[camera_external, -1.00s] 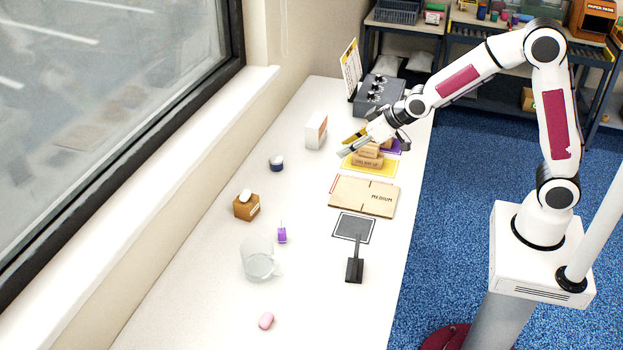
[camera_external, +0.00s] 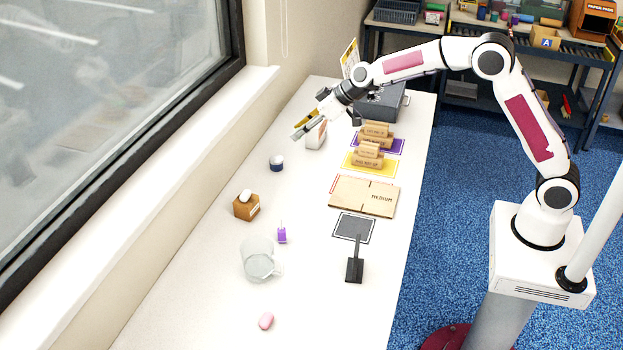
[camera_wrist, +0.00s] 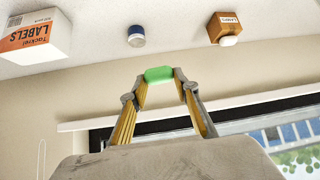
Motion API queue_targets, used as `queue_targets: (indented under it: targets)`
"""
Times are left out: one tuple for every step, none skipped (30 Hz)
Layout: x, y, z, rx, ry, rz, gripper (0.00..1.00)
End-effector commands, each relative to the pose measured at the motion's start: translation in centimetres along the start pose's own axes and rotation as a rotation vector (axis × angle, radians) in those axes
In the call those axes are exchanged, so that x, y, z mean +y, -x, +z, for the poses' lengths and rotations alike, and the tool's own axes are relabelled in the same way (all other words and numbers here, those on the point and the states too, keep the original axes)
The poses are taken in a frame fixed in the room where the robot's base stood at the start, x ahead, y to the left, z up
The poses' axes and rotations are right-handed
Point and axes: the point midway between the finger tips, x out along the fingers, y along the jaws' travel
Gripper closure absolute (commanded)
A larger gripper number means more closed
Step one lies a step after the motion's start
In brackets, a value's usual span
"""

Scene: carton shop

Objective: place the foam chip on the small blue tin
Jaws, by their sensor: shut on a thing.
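My gripper (camera_external: 303,128) is shut on a green piece, the foam chip (camera_wrist: 159,74), held between its fingertips in the wrist view. I cannot make the chip out in the external view. The small blue tin (camera_external: 277,163) stands upright on the white table, with a pale top. It also shows upside down in the wrist view (camera_wrist: 137,40). My gripper is above the table, beyond the tin and to its right in the external view, apart from it.
A brown box (camera_external: 246,208) with a white thing on top, a glass mug (camera_external: 257,260) and a purple item (camera_external: 282,235) stand in front of the tin.

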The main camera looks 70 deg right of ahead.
Motion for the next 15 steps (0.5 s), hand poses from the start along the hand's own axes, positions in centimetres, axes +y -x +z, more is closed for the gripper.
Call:
queue_targets:
  targets:
    - [0.4,-0.6,-0.3,0.001,0.004,-0.006,0.76]
    - [0.6,-0.9,-0.5,0.001,0.008,-0.011,0.76]
    - [0.9,-1.3,-0.8,0.001,0.015,-0.017,0.76]
    - [1.1,-1.6,-1.0,0.002,0.019,-0.021,0.76]
    - [1.2,-1.9,-1.2,0.001,0.024,-0.027,0.76]
    - [1.4,-2.3,-1.5,0.003,0.030,-0.033,0.76]
    - [1.6,-2.6,-1.6,0.003,0.034,-0.038,0.76]
    - [1.7,-2.9,-1.8,0.003,0.039,-0.044,0.76]
    - [2.0,-3.2,-2.0,0.004,0.046,-0.050,0.76]
    - [2.1,-3.5,-2.1,0.003,0.051,-0.055,0.76]
    - [2.3,-3.7,-2.3,0.004,0.055,-0.060,0.76]
    - [2.5,-4.0,-2.5,0.005,0.063,-0.066,0.76]
    - [2.7,-4.3,-2.6,0.004,0.067,-0.072,0.76]
    - [2.8,-4.5,-2.8,0.006,0.071,-0.076,0.76]
    - [3.0,-4.8,-3.0,0.005,0.078,-0.084,0.76]
